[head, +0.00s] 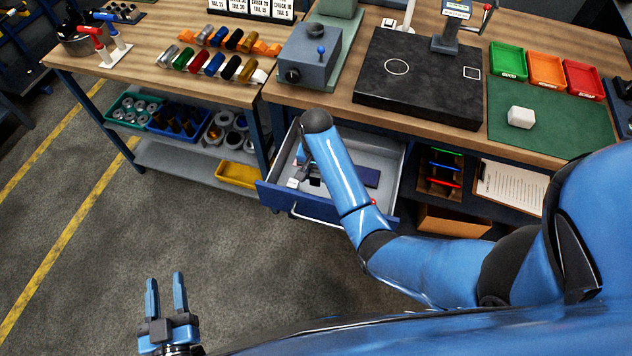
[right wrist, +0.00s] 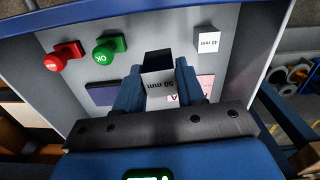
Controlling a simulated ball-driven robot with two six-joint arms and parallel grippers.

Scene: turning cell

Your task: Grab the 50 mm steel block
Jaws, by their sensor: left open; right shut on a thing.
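The 50 mm steel block (right wrist: 159,84) is dark on top with a white face marked "50 mm" in the right wrist view. My right gripper (right wrist: 158,76) is shut on it, with one blue finger on each side. They are inside the open drawer (head: 275,197) below the bench; in the head view my right arm hides much of this spot. Whether the block still touches the drawer floor cannot be told. My left gripper (head: 166,290) is open and empty, low over the floor at the lower left.
A smaller block marked "42 mm" (right wrist: 208,40) stands in the drawer. A green "OK" stamp (right wrist: 110,46) and a red stamp (right wrist: 66,54) lie there too. On the bench above are a black surface plate (head: 420,90) and a green mat (head: 550,133) with a white block (head: 521,117).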

